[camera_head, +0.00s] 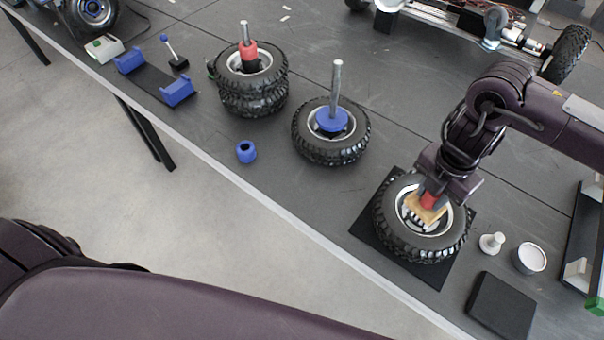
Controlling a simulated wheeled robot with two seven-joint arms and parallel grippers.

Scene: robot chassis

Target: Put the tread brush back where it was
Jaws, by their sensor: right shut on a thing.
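The tread brush (426,212), with a tan block and pale bristles, shows at the end of my right gripper (434,194). The right gripper is shut on it, with a red part between the jaws and the block. The brush is over the hub of a black wheel (394,232), which lies flat on a dark square mat (366,232). Whether the bristles touch the wheel, I cannot tell. My left gripper is not in view.
Left of the mat is a wheel (303,139) with an upright rod, then a stack of wheels (232,100) and a blue nut (246,152). On the right are a white knob (492,243), a white cup (530,258), a black pad (501,306) and a tray (577,238).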

